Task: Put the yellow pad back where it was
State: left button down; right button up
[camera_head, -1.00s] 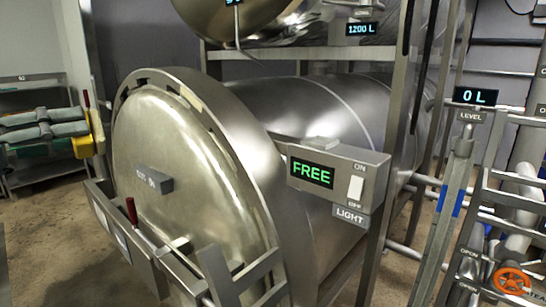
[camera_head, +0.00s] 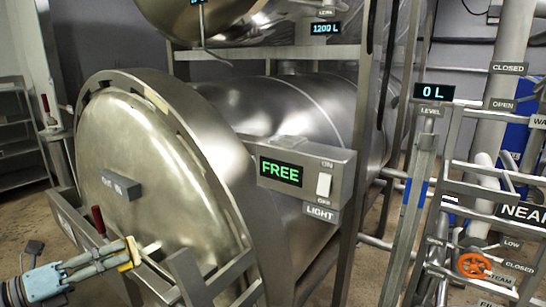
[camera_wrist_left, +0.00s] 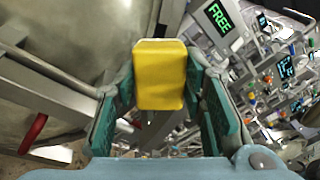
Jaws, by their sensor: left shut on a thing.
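The yellow pad (camera_head: 132,252) is a small block held between the fingertips of my left gripper (camera_head: 116,259), low in the head view. It hangs in front of the lower part of the big round vessel door (camera_head: 150,165), near the metal bracket frame below it. In the left wrist view the yellow pad (camera_wrist_left: 160,75) stands out past the two teal finger pads of my left gripper (camera_wrist_left: 158,108), which are shut on it. Whether the pad touches the frame cannot be told. My right gripper is not in view.
A red-handled lever (camera_head: 99,221) stands close to the held pad, and it also shows in the left wrist view (camera_wrist_left: 33,134). A box reading FREE (camera_head: 305,175) juts from the vessel side. Pipes and an orange valve wheel (camera_head: 473,265) are at right. An empty shelf rack (camera_head: 20,135) is at far left.

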pick_arm(q)
jog(key=f, duration=0.3)
jog(key=d+f, duration=0.1)
jog(key=f, duration=0.1)
jog(key=shift+s, duration=0.25)
jog(key=w+a+r+n+t+y, duration=0.35)
jog(key=w+a+n+y, duration=0.2)
jog(key=a, duration=0.25)
jog(key=s+d+f+m+g+h, duration=0.3)
jog(key=s+d+h, duration=0.1)
jog(key=s+d, duration=0.65)
jog(key=s+d+f+m+g+h, duration=0.3)
jog(key=s+d+m, duration=0.1)
jog(key=s+d, duration=0.6)
notch_tip(320, 180, down, 10)
jog(key=w+b, duration=0.1)
jog(key=b, duration=0.9)
jog(key=shift+w+d+f+t, duration=0.15)
jog(key=shift+w+d+t, duration=0.2)
jog(key=shift+d, duration=0.1)
